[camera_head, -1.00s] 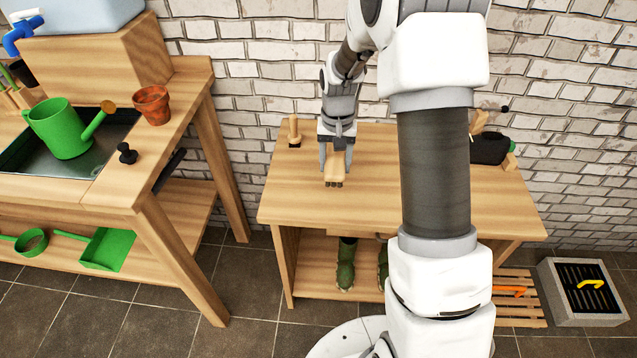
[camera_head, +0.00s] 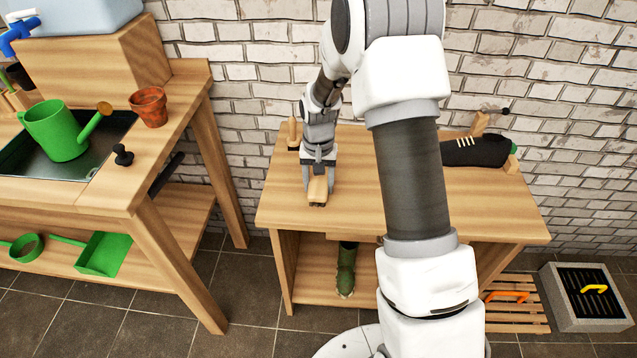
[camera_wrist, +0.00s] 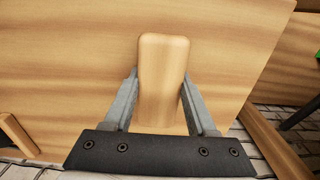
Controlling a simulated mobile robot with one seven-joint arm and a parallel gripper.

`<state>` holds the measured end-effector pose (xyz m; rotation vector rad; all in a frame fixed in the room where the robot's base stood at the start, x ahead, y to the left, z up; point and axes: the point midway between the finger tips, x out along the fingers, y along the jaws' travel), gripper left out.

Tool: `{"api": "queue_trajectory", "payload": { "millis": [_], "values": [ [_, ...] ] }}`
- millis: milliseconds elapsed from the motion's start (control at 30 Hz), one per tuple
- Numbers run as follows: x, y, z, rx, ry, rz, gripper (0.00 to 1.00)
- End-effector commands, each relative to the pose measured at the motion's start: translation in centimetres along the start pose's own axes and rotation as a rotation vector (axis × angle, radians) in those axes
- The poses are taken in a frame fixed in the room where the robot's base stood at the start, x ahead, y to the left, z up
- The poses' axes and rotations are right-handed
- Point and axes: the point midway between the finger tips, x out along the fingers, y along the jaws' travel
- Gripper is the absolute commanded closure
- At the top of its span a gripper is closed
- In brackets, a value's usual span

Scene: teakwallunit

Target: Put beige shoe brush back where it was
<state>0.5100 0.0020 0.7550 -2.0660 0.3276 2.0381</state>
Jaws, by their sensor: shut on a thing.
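The beige shoe brush (camera_head: 317,188) is between the fingers of my gripper (camera_head: 319,182), over the left part of the wooden bench top (camera_head: 280,205). In the wrist view the brush (camera_wrist: 163,75) shows its smooth wooden back, with a finger of my gripper (camera_wrist: 160,105) on each side. My gripper is shut on it. I cannot tell whether the brush touches the bench top. The brush's bristles are mostly hidden.
Another upright wooden brush (camera_head: 293,133) stands close behind my gripper, near the wall. A black shoe (camera_head: 478,151) is at the bench's back right. My arm hides the bench's middle. A green boot (camera_head: 346,270) stands on the lower shelf.

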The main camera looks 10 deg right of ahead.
Motion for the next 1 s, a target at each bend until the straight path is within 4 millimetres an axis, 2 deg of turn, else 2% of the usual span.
{"api": "queue_trajectory", "payload": {
  "millis": [33,200,567,667,1000],
  "values": [
    [0.2,0.0,0.0,0.0,0.0,0.0,0.41],
    [0.1,0.0,0.0,0.0,-0.001,0.0,0.13],
    [-0.5,0.0,0.0,0.0,0.0,0.0,0.13],
    [-1.8,0.0,-0.1,0.0,0.002,0.0,0.13],
    [-9.1,0.0,-0.1,-0.001,0.004,-0.001,0.13]
  ]
}}
